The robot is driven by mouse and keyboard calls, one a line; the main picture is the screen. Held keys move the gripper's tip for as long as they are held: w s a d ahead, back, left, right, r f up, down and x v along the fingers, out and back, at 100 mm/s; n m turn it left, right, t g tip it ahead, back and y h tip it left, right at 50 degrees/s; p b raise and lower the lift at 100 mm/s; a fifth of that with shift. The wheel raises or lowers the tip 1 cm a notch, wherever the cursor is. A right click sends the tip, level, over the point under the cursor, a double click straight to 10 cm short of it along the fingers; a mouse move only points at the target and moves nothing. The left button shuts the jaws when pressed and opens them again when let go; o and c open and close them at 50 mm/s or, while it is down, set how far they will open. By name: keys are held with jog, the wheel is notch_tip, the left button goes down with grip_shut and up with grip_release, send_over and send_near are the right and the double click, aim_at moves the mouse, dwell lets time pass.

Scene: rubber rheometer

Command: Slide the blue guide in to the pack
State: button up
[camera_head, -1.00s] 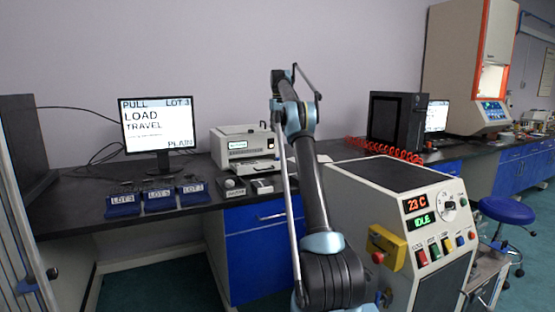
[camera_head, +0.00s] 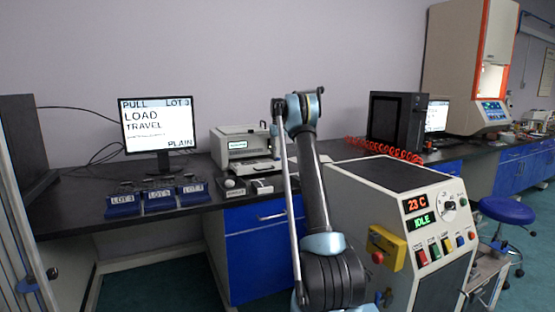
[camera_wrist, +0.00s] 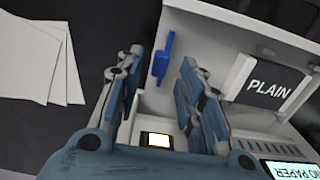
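The blue guide (camera_wrist: 161,62) is a small upright blue piece on the white floor of an open tray (camera_wrist: 205,35) in the wrist view. My gripper (camera_wrist: 160,70) is open, one finger on each side of the guide in the picture. A gap shows between the guide and each finger; I cannot tell their height above it. A pack is hard to tell apart from the white tray floor. A dark panel marked PLAIN (camera_wrist: 270,85) stands right of the guide. In the head view, the arm hides the gripper, and the printer (camera_head: 243,143) stands left of it.
Loose white sheets (camera_wrist: 35,60) lie on the dark bench left of the tray. A small display (camera_wrist: 290,170) reads NO PAPER. The monitor (camera_head: 158,125) shows PULL, LOT 3, LOAD, TRAVEL and PLAIN. Blue lot trays (camera_head: 158,199) stand in front of it.

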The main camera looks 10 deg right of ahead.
jog(key=shift+f, duration=1.2)
jog(key=shift+c, duration=0.2)
grip_shut()
jog(key=shift+s+a, duration=0.2)
jog(key=shift+a, duration=0.45)
jog(key=shift+s+a, duration=0.25)
jog(key=shift+a, duration=0.35)
jog(key=shift+s+a, duration=0.2)
jog(key=shift+a, duration=0.45)
jog(key=shift+o, duration=0.2)
grip_release()
